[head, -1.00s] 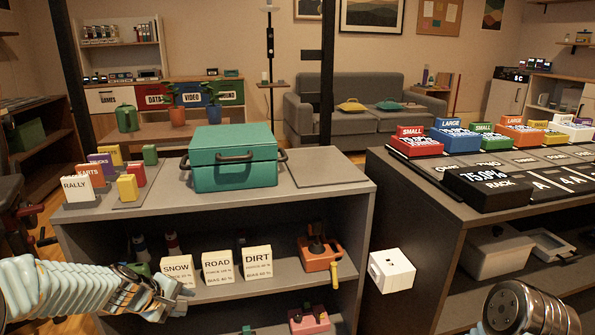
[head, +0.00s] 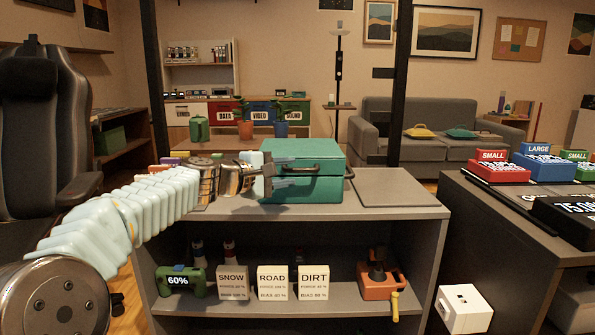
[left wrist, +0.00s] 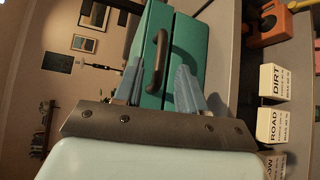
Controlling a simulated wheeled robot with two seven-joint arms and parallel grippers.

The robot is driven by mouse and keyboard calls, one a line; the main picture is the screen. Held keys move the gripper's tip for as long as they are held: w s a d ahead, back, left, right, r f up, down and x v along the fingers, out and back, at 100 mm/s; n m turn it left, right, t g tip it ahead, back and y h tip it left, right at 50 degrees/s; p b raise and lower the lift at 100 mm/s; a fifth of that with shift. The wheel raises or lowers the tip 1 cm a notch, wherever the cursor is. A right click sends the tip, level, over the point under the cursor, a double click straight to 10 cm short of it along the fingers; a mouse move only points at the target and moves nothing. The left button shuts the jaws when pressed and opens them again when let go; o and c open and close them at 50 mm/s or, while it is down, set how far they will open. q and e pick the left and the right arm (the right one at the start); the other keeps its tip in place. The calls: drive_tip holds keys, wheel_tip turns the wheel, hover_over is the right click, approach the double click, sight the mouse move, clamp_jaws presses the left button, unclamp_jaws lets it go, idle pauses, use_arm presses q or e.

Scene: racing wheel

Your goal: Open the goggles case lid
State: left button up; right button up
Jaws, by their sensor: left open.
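The goggles case is a teal box (head: 318,183) with dark handles, standing shut on top of the grey shelf unit. It also shows in the left wrist view (left wrist: 187,50). My left gripper (head: 292,176) is open at the front left of the case, near the front handle (head: 300,169). In the left wrist view the handle lies between the two fingertips (left wrist: 160,85) or just beyond them; I cannot tell whether they touch it. My left gripper and arm hide the case's left side. My right gripper is not in view.
A flat grey mat (head: 395,188) lies right of the case. Below stand SNOW, ROAD and DIRT boxes (head: 272,283), a green 60% item (head: 180,281) and an orange tool (head: 378,285). A dark counter with coloured boxes (head: 497,167) stands at right. A black chair (head: 45,130) is at left.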

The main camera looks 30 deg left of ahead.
sight(298, 170)
use_arm(q)
drive_tip(key=shift+x, duration=1.95)
clamp_jaws()
